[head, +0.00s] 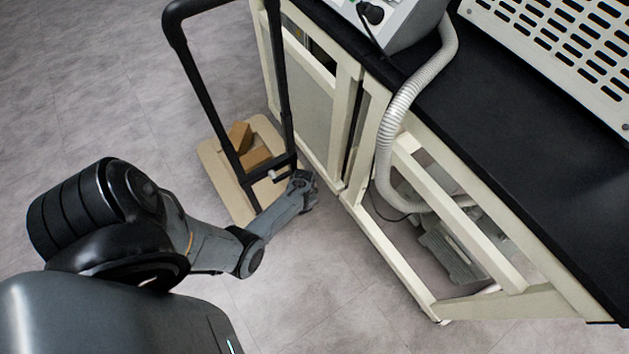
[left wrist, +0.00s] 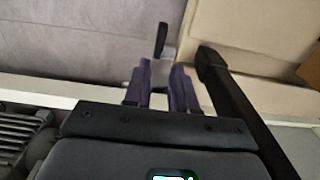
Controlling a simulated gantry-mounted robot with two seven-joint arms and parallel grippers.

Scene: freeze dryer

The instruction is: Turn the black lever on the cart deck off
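The tan cart deck (head: 212,158) stands on the floor beside the pale bench frame, with a black push handle rising from it; the deck also shows in the left wrist view (left wrist: 240,35). The black lever (left wrist: 161,40) shows in the left wrist view just beyond my fingertips, near the deck's edge, with a pale metal part at its base. The right gripper is out of view.
Brown boxes (head: 254,157) lie on the deck. The black handle post (left wrist: 228,95) rises close beside my left gripper. The pale bench frame (head: 385,240) is to the right, with a grey pump (head: 452,255) inside it. Open floor lies in front.

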